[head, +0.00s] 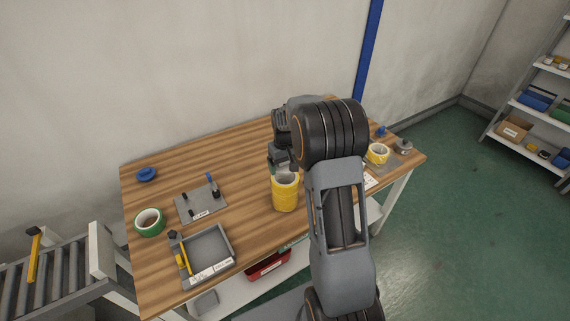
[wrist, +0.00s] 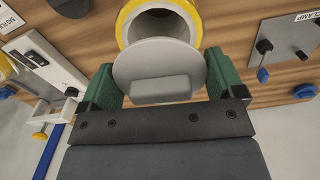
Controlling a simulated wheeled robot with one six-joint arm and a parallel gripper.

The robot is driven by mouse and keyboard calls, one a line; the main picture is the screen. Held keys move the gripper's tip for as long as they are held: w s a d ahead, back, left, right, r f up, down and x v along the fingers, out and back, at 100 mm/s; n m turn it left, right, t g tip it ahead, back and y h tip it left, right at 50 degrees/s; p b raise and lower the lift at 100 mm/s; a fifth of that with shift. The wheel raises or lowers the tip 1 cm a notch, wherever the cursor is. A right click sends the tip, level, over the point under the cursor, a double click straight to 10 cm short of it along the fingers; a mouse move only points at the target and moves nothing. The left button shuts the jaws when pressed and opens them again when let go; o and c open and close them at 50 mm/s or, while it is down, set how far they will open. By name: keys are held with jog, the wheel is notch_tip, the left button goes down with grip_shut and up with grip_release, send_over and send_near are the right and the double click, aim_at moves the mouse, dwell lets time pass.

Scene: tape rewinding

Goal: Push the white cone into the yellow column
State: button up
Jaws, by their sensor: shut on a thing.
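The yellow column (head: 285,195) stands upright on the wooden table. In the wrist view its yellow rim (wrist: 125,22) surrounds a grey, hollow mouth. The white cone (wrist: 160,62) shows as a pale round disc with a raised block on it. My gripper (wrist: 162,88) is shut on the cone, with its green fingers on either side. The disc overlaps part of the column's mouth, and I cannot tell how far the cone is inside. In the head view my gripper (head: 281,164) is right above the column, and the cone is mostly hidden there.
At the table's left are a green tape roll (head: 149,221), a blue disc (head: 146,174), a grey clamp plate (head: 199,208) and a grey tray (head: 210,252). Another yellow roll (head: 377,153) is at the right. The wood between the plate and the column is clear.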

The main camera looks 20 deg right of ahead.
aim_at(285, 165)
jog(key=shift+f, duration=0.15)
jog(key=shift+f+b, duration=0.95)
jog(key=shift+f, duration=0.2)
jog(key=shift+f, duration=0.25)
jog(key=shift+f+b, duration=0.55)
